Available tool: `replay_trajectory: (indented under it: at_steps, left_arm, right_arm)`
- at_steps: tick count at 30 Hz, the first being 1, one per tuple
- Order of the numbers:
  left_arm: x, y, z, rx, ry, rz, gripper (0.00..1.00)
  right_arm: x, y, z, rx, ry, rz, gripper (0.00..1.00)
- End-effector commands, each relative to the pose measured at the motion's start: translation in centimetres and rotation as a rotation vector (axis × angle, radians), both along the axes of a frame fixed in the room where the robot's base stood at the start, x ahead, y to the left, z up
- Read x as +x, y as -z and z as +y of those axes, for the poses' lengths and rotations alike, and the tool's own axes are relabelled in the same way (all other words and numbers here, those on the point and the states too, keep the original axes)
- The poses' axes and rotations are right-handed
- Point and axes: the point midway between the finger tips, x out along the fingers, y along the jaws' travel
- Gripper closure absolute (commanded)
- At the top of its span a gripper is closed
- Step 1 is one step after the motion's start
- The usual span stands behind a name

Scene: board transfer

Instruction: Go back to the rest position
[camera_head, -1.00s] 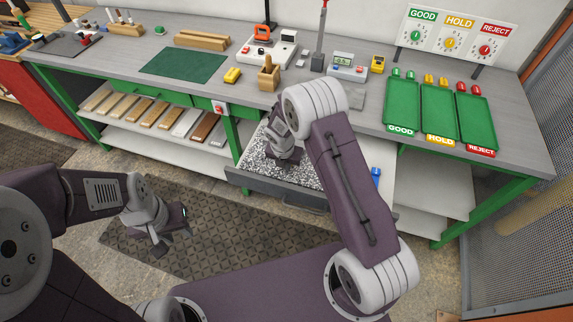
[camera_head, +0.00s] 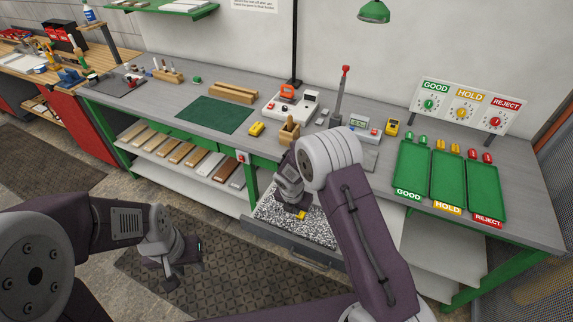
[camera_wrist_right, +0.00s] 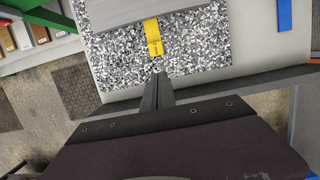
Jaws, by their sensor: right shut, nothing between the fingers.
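My right gripper (camera_head: 292,204) is over the open drawer (camera_head: 300,249) under the bench. Its fingers (camera_wrist_right: 157,88) are shut and empty in the right wrist view. A yellow tag with small dark print (camera_wrist_right: 152,38) lies ahead of the fingertips, on the speckled drawer lining (camera_wrist_right: 110,60). The tag also shows just below the gripper in the head view (camera_head: 301,216). My left gripper (camera_head: 172,270) hangs low over the dark floor mat at the lower left, away from the bench. Its finger opening is too unclear to read.
The workbench (camera_head: 372,205) spans the view. Green GOOD, HOLD and REJECT trays (camera_head: 456,175) stand at its right, below a dial panel (camera_head: 465,107). A shelf under the bench holds several boards (camera_head: 180,152). A blue object (camera_wrist_right: 284,14) shows at the wrist view's upper right.

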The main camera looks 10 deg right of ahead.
Motion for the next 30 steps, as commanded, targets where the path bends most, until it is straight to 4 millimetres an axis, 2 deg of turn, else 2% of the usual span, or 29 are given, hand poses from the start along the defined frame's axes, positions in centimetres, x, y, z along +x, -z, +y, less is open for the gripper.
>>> replay_trajectory:
  at_steps: [5, 7, 9, 10, 11, 13, 14, 15, 18, 22, 24, 25, 27, 30]
  left_arm:
    - [0.0, 0.2, 0.0, 0.0, 0.0, 0.0, 0.64]
    - [0.0, 0.4, 0.0, 0.0, 0.0, 0.0, 0.64]
    - [0.0, 0.8, 0.0, 0.0, 0.0, 0.0, 0.64]
    - [0.0, 1.0, 0.0, 0.0, 0.0, 0.0, 0.64]
    - [0.0, 1.2, 0.0, 0.0, 0.0, 0.0, 0.64]
    - [0.0, 1.6, 0.0, 0.0, 0.0, 0.0, 0.64]
    - [0.0, 1.8, 0.0, 0.0, 0.0, 0.0, 0.64]
    - [0.0, 2.0, 0.0, 0.0, 0.0, 0.0, 0.64]
    - [0.0, 2.2, 0.0, 0.0, 0.0, 0.0, 0.64]
    - [0.0, 2.2, 0.0, 0.0, 0.0, 0.0, 0.64]
    - [0.0, 2.1, 0.0, 0.0, 0.0, 0.0, 0.64]
    - [0.0, 2.1, 0.0, 0.0, 0.0, 0.0, 0.64]
    - [0.0, 2.1, 0.0, 0.0, 0.0, 0.0, 0.64]
    - [0.0, 2.1, 0.0, 0.0, 0.0, 0.0, 0.64]
  right_arm:
    - [0.3, -0.3, -0.4, 0.002, 0.01, -0.01, 1.0]
    - [1.7, -2.2, -0.9, 0.013, 0.028, -0.057, 1.0]
    - [2.7, -5.8, -2.2, 0.029, 0.066, -0.125, 1.0]
    - [2.4, -7.3, -2.9, 0.041, 0.095, -0.144, 1.0]
    - [1.6, -8.8, -3.6, 0.055, 0.136, -0.16, 1.0]
    - [-1.1, -11.4, -5.1, 0.123, 0.34, -0.187, 1.0]
    - [-2.7, -12.3, -5.6, 0.163, 0.464, -0.197, 1.0]
    - [-5.1, -13.1, -6.2, 0.225, 0.669, -0.204, 1.0]
    - [-11.2, -13.6, -6.6, 0.366, 1.213, -0.191, 1.0]
    - [-17.5, -12.3, -5.8, 0.447, 1.857, -0.131, 1.0]
    - [-19.8, -11.3, -5.3, 0.435, 2.131, -0.101, 1.0]
    - [-20.3, -11.1, -5.2, 0.433, 2.227, -0.097, 1.0]
    - [-20.5, -11.0, -5.0, 0.44, 2.39, -0.102, 1.0]
    - [-20.5, -11.0, -5.0, 0.447, 2.506, -0.114, 1.0]
